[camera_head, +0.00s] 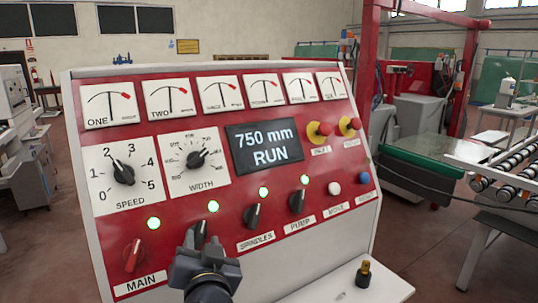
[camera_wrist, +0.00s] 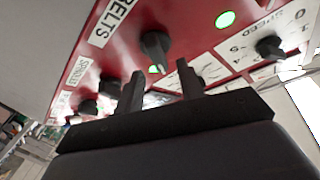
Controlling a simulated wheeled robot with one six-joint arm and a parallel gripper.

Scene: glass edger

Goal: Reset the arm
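My gripper (camera_head: 198,240) is in front of the lower part of the red control panel (camera_head: 222,190), close to the BELTS switch. In the wrist view my gripper (camera_wrist: 161,76) has its two dark fingers apart with nothing held between them. The black BELTS knob (camera_wrist: 155,45) shows just beyond and between the fingertips; I cannot tell if they touch it. In the head view the gripper hides the BELTS label and part of the knob. The display (camera_head: 265,146) reads 750 mm RUN.
The red MAIN switch (camera_head: 134,254) is left of my gripper; the SPINDLES (camera_head: 254,213) and PUMP (camera_head: 298,201) switches are to its right. Green lamps above these switches are lit. A small black and brass item (camera_head: 363,274) stands on the white ledge (camera_head: 335,290).

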